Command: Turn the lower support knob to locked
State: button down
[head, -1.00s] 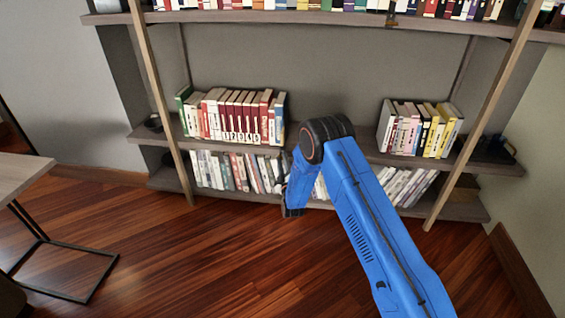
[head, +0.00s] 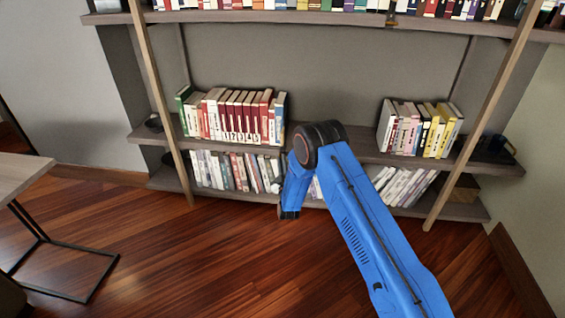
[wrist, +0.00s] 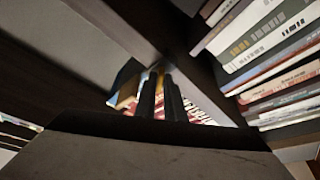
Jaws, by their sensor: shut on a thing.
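In the wrist view my gripper (wrist: 159,88) shows as two dark, narrow fingers close together, pointing at the shelf's underside and upright. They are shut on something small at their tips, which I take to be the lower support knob. The knob is mostly hidden by the fingers, and its turned position cannot be read. In the head view my blue arm reaches down to the lower shelves, its wrist in front of the bottom row of books; the fingers cannot be made out there.
The middle shelf (head: 340,148) carries a numbered red set of books (head: 238,118) and a right-hand group (head: 418,128). Slanted wooden posts (head: 163,105) stand in front. A side table (head: 22,172) is at left. The wooden floor (head: 190,255) is clear.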

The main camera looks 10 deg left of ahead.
jog(key=shift+a+f+m+t+h, duration=0.15)
jog(key=shift+m+h, duration=0.7)
jog(key=shift+m, duration=0.9)
jog(key=shift+r+m+t+h, duration=0.1)
jog(key=shift+m+t+h, duration=0.15)
jog(key=shift+m+h, duration=1.1)
jog(key=shift+a+f+m+t+h, duration=0.15)
jog(key=shift+m+h, duration=0.25)
jog(key=shift+m, duration=1.8)
jog(key=shift+d, duration=0.1)
jog(key=c, duration=1.9)
grip_release()
jog(key=shift+r, duration=0.1)
jog(key=shift+o, duration=0.2)
jog(key=shift+s, duration=0.1)
jog(key=v, duration=1.7)
jog(key=shift+f, duration=0.25)
